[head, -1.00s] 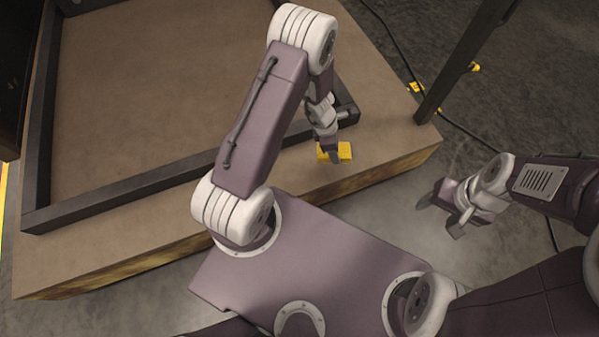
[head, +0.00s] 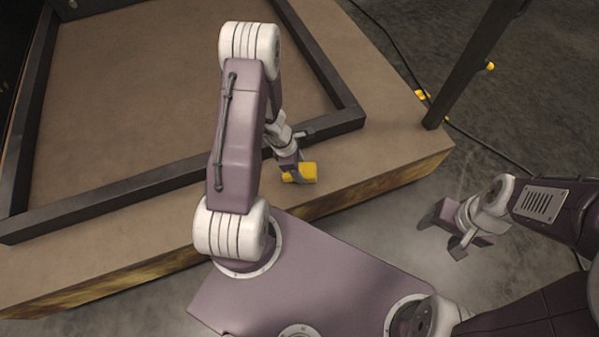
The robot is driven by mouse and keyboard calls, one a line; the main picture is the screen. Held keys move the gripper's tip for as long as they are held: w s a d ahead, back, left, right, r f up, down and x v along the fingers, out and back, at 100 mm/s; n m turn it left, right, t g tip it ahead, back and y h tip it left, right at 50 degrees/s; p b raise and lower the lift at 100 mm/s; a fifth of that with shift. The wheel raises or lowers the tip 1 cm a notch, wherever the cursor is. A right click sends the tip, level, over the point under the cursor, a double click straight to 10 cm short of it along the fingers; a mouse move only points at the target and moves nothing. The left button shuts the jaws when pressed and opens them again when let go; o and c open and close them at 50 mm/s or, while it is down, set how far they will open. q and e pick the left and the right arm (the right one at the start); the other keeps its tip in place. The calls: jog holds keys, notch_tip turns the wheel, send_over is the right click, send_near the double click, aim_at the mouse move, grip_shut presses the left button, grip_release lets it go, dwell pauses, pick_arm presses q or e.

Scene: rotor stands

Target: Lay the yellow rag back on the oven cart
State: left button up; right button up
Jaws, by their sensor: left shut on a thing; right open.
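The yellow rag (head: 302,172) is a small, folded-looking yellow block in the head view, right of centre. My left gripper (head: 291,176) is shut on it and covers its left part. The rag is over the front border of a broad tan-topped platform (head: 372,152), outside its dark raised frame. I cannot tell whether the rag touches the top or hangs just above it. Nothing clearly shows whether this platform is the oven cart. My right gripper (head: 441,231) is open and empty over the grey floor, right of the platform.
The dark frame (head: 190,175) encloses a wide, empty tan surface. A dark post (head: 468,70) stands by the platform's right corner. A black cable (head: 395,55) runs across the floor, with small yellow pieces (head: 422,96) near the post.

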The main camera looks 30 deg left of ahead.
pick_arm(q)
jog(key=shift+f, duration=0.35)
jog(key=shift+c, duration=0.6)
jog(key=shift+f, duration=0.2)
jog(key=o, duration=1.3)
pick_arm(e)
jog(key=shift+f, duration=0.4)
pick_arm(q)
jog(key=shift+r, duration=0.1)
jog(key=p+v, duration=0.9)
jog(key=v, duration=0.3)
jog(key=s+d+r+m+y, duration=0.1)
jog(key=s+d+r+m, duration=0.2)
jog(key=r+m, duration=0.4)
jog(key=s+d+r+m+y, duration=0.1)
jog(key=s+d+r+m, duration=0.2)
jog(key=m, duration=1.3)
notch_tip(320, 180, up, 6)
jog(key=shift+s+d+f+y, duration=0.2)
jog(key=shift+s+d+y, duration=0.15)
jog(key=shift+d, duration=0.75)
pick_arm(e)
notch_tip(320, 180, up, 9)
